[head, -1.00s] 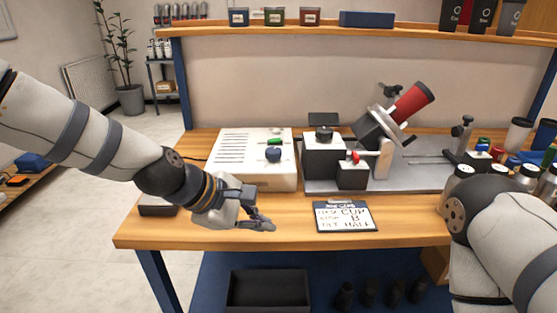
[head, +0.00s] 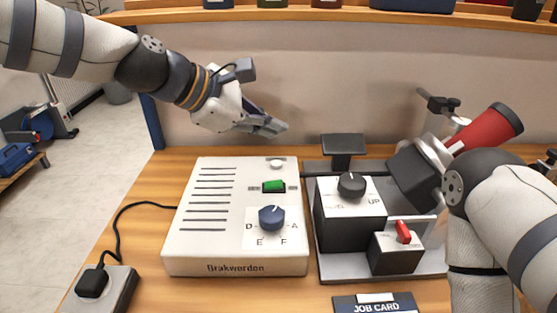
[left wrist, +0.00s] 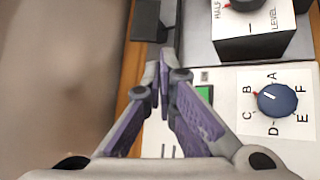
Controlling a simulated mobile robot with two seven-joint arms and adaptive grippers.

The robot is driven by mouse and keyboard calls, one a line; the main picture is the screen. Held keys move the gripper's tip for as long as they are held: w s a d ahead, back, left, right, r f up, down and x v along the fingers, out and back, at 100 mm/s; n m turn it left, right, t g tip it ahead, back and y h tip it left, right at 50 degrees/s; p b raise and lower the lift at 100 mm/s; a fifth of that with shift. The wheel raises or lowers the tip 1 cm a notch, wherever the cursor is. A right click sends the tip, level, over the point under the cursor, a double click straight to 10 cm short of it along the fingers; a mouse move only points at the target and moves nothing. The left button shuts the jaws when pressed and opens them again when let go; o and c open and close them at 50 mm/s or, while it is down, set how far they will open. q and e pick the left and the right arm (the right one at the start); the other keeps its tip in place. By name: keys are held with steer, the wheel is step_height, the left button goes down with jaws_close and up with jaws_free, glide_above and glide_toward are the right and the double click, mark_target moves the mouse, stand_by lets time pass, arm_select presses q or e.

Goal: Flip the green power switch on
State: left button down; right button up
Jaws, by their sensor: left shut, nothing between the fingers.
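The green power switch (head: 273,186) sits on the top of a white control box (head: 200,262), above a blue dial (head: 272,217). My left gripper (head: 278,128) is shut and empty, raised behind and above the box's back edge. In the left wrist view the shut fingertips (left wrist: 160,75) appear beside the green switch (left wrist: 204,95), which is partly covered by a finger. I cannot tell the height gap exactly, but the fingers look apart from it.
A grey box with a black knob (head: 351,185) and a smaller box with a red switch (head: 403,232) stand right of the white box. A power strip (head: 112,290) lies front left. A job card (head: 388,304) lies in front.

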arm_select(q)
steer(key=shift+s, duration=0.5)
steer(key=b, duration=0.3)
glide_above(277, 185)
steer(key=f, duration=0.6)
steer(key=shift+a+f, duration=0.2)
steer(key=shift+f, duration=0.15)
steer(key=shift+d+f, duration=0.2)
steer(key=shift+f, duration=0.7)
arm_select(e)
steer(key=shift+g, duration=0.7)
steer(key=shift+s+f, duration=0.85)
steer(key=shift+s, duration=0.2)
steer(key=shift+s+f, duration=0.8)
steer(key=shift+s, duration=0.2)
arm_select(q)
steer(key=shift+d+f, duration=0.1)
steer(key=shift+f, duration=0.3)
steer(key=shift+f, duration=0.35)
steer(key=shift+r+p, duration=0.6)
steer(key=shift+r, duration=0.35)
steer(key=shift+f, duration=0.1)
arm_select(e)
steer(key=shift+w+r, duration=0.5)
